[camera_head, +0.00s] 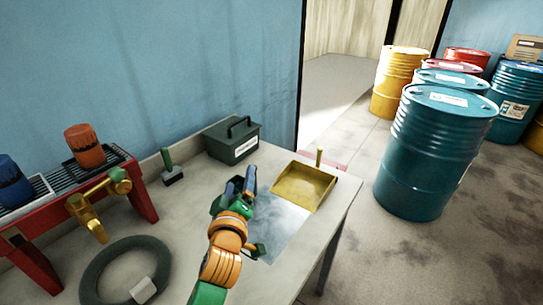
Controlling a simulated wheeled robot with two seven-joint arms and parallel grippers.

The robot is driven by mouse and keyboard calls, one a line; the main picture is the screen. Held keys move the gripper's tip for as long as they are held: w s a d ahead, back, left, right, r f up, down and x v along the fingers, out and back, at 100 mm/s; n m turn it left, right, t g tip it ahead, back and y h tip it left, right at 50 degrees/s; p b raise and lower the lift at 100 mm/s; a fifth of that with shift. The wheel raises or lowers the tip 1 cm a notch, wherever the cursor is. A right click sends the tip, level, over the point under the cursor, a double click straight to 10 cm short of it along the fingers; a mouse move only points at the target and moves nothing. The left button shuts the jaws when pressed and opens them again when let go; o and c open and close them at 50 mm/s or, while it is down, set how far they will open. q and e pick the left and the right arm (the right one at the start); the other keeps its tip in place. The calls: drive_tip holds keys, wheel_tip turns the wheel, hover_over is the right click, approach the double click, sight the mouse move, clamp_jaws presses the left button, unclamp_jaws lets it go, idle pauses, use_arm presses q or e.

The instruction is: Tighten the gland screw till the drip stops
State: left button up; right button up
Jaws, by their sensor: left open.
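A brass tap (90,212) with a green knob (120,181) sticks out at the front of the red rack on the left; its spout points down. I cannot make out the gland screw or any drip at this size. My left gripper (243,178) is open and empty over the middle of the bench, well to the right of the tap and in front of the dark green box. My right gripper is not in view.
The red rack (148,200) holds an orange container (84,146) and a blue one (14,182). A coiled hose (88,280), a brush (170,168), a green toolbox (232,139) and a yellow dustpan (302,187) lie on the bench (185,225). Drums (436,150) stand beyond.

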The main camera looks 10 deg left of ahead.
use_arm(q)
drive_tip(key=s+d+r+m+t+h, duration=0.1)
drive_tip(key=s+d+r+t+h, duration=0.1)
drive_tip(key=d+r+t+h, duration=0.3)
wheel_tip(320, 180, up, 5)
drive_tip(key=d+h, duration=0.2)
drive_tip(key=h, duration=0.1)
drive_tip(key=shift+d, duration=0.3)
drive_tip(key=shift+s+f, duration=0.1)
drive_tip(key=shift+f, duration=0.1)
